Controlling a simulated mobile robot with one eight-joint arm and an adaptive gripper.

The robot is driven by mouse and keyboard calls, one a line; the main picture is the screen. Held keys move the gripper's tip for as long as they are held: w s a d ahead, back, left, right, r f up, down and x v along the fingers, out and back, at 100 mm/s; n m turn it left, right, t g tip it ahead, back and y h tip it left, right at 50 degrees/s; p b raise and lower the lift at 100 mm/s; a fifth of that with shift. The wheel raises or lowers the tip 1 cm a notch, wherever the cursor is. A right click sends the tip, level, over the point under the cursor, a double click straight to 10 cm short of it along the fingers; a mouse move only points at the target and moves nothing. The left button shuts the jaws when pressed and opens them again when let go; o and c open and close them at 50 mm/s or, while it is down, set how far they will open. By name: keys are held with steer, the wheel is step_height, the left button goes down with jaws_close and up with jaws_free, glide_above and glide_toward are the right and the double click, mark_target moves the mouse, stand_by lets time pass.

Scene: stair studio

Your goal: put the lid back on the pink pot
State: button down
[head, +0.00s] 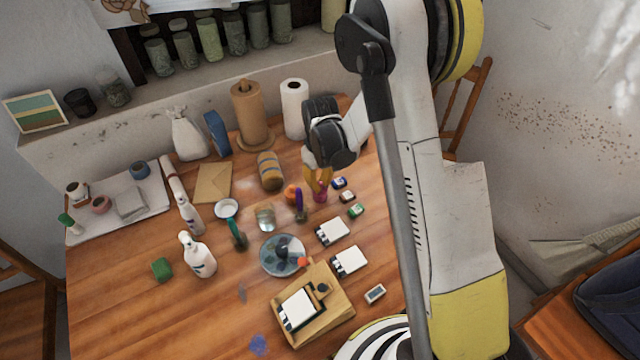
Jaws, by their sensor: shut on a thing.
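My gripper (319,184) points down over the right back of the table, far to the right of that pot. Its orange-yellow fingers are shut on a small magenta-pink thing (320,197). I cannot tell whether this is a lid, nor whether it touches the table. No separate lid can be made out.
White spray bottles (198,257), a striped jar (270,171), a round blue plate (270,262) and a wooden tray (335,318) crowd the middle. The front left table is mostly clear.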

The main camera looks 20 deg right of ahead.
stand_by(0.3)
steer(key=c, duration=0.9)
jaws_free()
steer(key=shift+r+p, duration=2)
steer(key=shift+r, duration=1.55)
jaws_close()
steer(key=shift+f, duration=0.25)
